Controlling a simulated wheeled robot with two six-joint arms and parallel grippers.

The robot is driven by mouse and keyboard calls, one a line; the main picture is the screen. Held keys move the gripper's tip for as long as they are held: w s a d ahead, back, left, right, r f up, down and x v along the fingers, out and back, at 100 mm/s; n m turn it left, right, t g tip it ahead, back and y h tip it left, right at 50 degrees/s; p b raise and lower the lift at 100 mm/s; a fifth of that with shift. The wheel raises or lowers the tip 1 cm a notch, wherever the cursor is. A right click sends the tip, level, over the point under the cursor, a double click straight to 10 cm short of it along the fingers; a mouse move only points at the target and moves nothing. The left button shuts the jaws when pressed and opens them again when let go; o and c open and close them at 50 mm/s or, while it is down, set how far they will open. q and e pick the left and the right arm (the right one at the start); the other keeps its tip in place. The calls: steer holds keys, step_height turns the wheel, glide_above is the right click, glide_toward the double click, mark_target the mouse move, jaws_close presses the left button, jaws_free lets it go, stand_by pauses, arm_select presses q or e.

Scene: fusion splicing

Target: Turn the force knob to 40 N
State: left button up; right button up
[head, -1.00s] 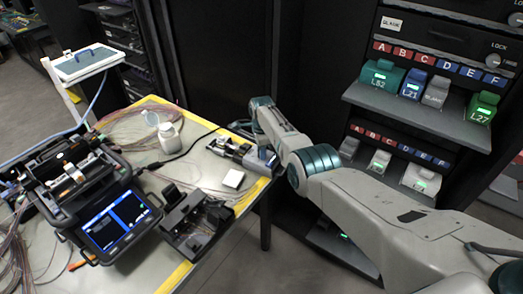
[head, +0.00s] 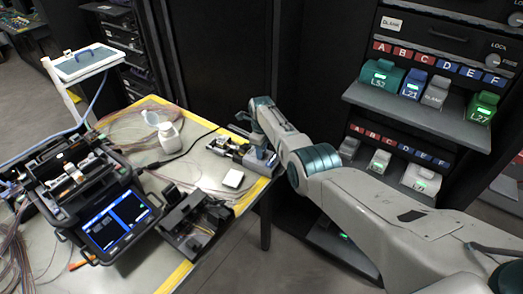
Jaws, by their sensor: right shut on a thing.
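My right gripper (head: 254,134) comes in from the right over the far right corner of the work table. It points down at a small bench device (head: 229,148) with a grey box (head: 259,161) at its right end. The gripper is shut on the force knob, but the gripper and wrist hide the knob, so its setting cannot be read. My left gripper is not in view.
The work table (head: 215,172) also holds a fusion splicer (head: 112,217) with a lit screen, a white bottle (head: 169,137), a small white block (head: 233,178) and a black tool (head: 193,220). A rack (head: 428,122) with labelled modules stands at the right.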

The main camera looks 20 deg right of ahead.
steer(key=shift+w+r, duration=0.1)
steer(key=shift+r, duration=0.05)
stand_by(0.3)
steer(key=o, duration=1)
steer(key=shift+r, duration=0.2)
step_height(320, 180, up, 10)
steer(key=shift+r, duration=0.15)
